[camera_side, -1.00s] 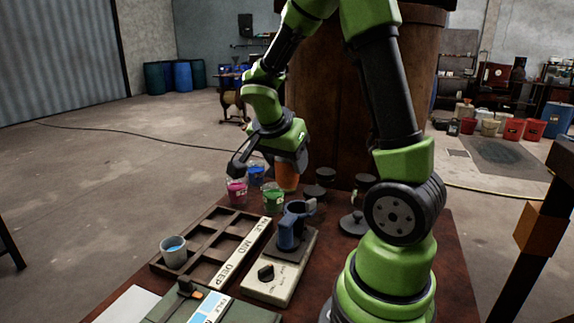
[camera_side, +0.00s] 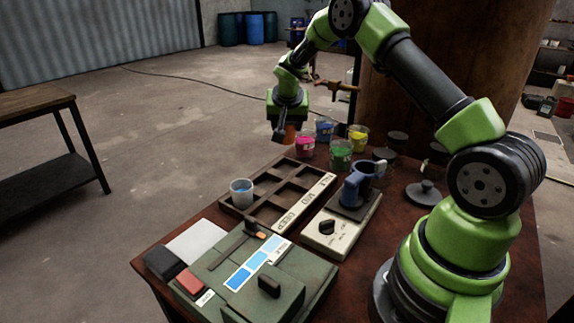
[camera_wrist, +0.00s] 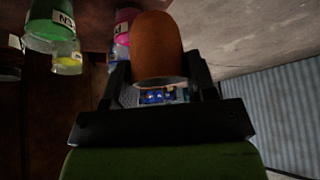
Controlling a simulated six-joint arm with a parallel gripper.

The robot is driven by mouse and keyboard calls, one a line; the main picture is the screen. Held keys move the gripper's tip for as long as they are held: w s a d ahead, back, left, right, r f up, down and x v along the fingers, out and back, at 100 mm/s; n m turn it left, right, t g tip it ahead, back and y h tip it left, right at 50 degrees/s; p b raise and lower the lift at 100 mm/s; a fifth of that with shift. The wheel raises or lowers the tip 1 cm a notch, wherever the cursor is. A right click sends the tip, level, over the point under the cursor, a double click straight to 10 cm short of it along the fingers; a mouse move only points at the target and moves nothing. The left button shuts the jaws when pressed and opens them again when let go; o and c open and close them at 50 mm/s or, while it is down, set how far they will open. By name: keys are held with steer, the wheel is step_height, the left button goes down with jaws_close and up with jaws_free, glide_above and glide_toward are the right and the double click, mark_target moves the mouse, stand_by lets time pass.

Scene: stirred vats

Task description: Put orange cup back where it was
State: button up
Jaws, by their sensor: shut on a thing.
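My gripper (camera_side: 288,136) is shut on the orange cup (camera_side: 290,132), which shows large between the fingers in the wrist view (camera_wrist: 158,48). In the side view the cup hangs just left of the pink cup (camera_side: 305,146), over or near the far end of the dark compartment tray (camera_side: 262,222). Its exact height cannot be told. The gripper hides the cup's upper part in the side view.
Blue (camera_side: 325,129), yellow (camera_side: 358,138) and green (camera_side: 340,154) cups stand behind the tray. A whitish cup with blue contents (camera_side: 241,192) sits at the tray's left corner. A green box (camera_side: 240,275) lies in front.

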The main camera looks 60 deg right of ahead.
step_height(320, 180, down, 9)
steer(key=shift+r, duration=0.1)
stand_by(0.4)
steer(key=o, duration=0.9)
